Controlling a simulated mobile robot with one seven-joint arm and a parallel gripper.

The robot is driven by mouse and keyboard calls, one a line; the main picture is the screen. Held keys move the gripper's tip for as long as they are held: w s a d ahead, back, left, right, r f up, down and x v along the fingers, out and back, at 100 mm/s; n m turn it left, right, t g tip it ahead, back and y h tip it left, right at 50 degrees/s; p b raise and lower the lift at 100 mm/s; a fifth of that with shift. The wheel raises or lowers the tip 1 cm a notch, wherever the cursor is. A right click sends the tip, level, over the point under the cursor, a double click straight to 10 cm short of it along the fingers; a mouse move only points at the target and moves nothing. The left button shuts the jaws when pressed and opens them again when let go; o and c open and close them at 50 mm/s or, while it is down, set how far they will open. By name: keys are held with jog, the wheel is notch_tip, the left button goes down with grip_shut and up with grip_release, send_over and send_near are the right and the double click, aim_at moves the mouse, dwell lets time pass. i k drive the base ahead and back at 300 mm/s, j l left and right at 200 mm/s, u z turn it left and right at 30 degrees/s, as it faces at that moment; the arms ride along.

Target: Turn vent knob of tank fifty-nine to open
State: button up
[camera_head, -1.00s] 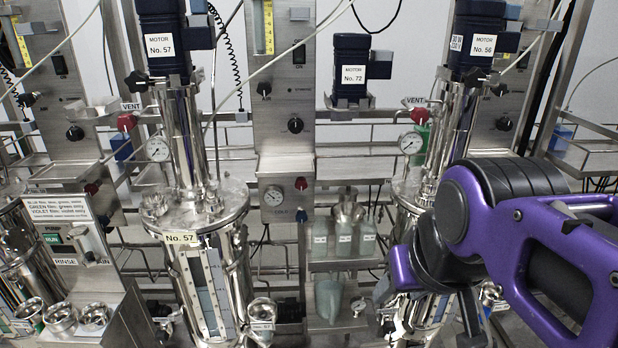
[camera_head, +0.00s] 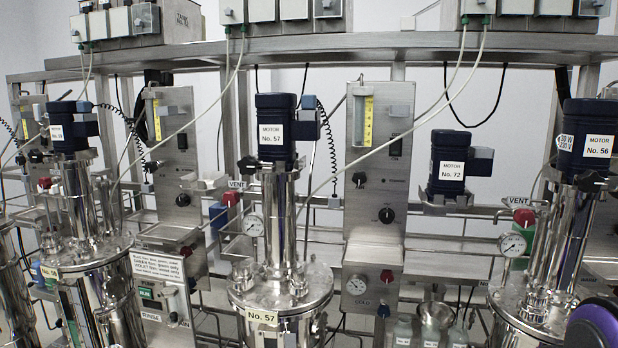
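No tank or label reading 59 can be made out. A tank marked No. 58 (camera_head: 92,258) stands at the left, and another tank (camera_head: 10,285) is cut off by the left edge, with no number visible. A small red knob (camera_head: 45,183) shows left of tank 58's column; its label and turn position are too small to tell. A red knob (camera_head: 231,198) under a VENT label is beside tank No. 57 (camera_head: 281,294). Another red vent knob (camera_head: 524,216) is left of the No. 56 motor (camera_head: 592,140). My gripper is out of view; only part of my arm shows at bottom right.
A steel shelf (camera_head: 330,44) with white-fronted boxes runs across the top. Steel panels with black knobs stand between the tanks. A spare motor No. 72 (camera_head: 449,163) sits on a bracket. Hoses and cables hang down.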

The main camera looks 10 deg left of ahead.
aim_at(45, 183)
jog(key=j+u, duration=0.35)
jog(key=j, duration=0.15)
jog(key=j+u, duration=0.4)
jog(key=i+j+u, duration=0.1)
jog(key=j+u, duration=0.25)
jog(key=j, duration=0.15)
jog(key=i+j+u, duration=0.15)
jog(key=j+u, duration=0.25)
jog(key=i+j+z, duration=0.15)
jog(key=j, duration=0.25)
jog(key=i+j+z, duration=0.15)
jog(key=i+j, duration=0.2)
